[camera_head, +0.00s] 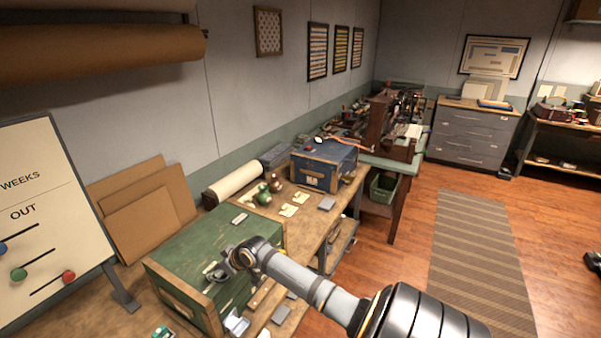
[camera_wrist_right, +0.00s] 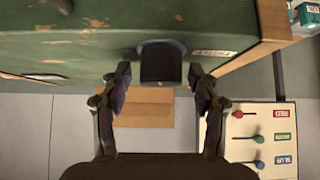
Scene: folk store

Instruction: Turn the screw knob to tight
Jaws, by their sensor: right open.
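The green box (camera_head: 215,250) with wooden edges stands on the bench; it fills the top of the right wrist view (camera_wrist_right: 100,45). A dark, rounded knob (camera_wrist_right: 161,62) shows at the box in the right wrist view. A small pale label (camera_wrist_right: 214,53) sits beside it, its print too small to read surely. My right gripper (camera_head: 222,266) is over the box; in the wrist view its open fingers (camera_wrist_right: 160,75) stand on either side of the knob, with gaps visible. Whether they touch it is unclear. My left gripper is not in view.
A white board with coloured sliders (camera_head: 40,210) stands at the left, with brown panels (camera_head: 145,210) behind the box. A blue box (camera_head: 322,165), a paper roll (camera_head: 235,182) and small bottles (camera_head: 263,194) are farther along the bench. Small grey items lie near the front edge.

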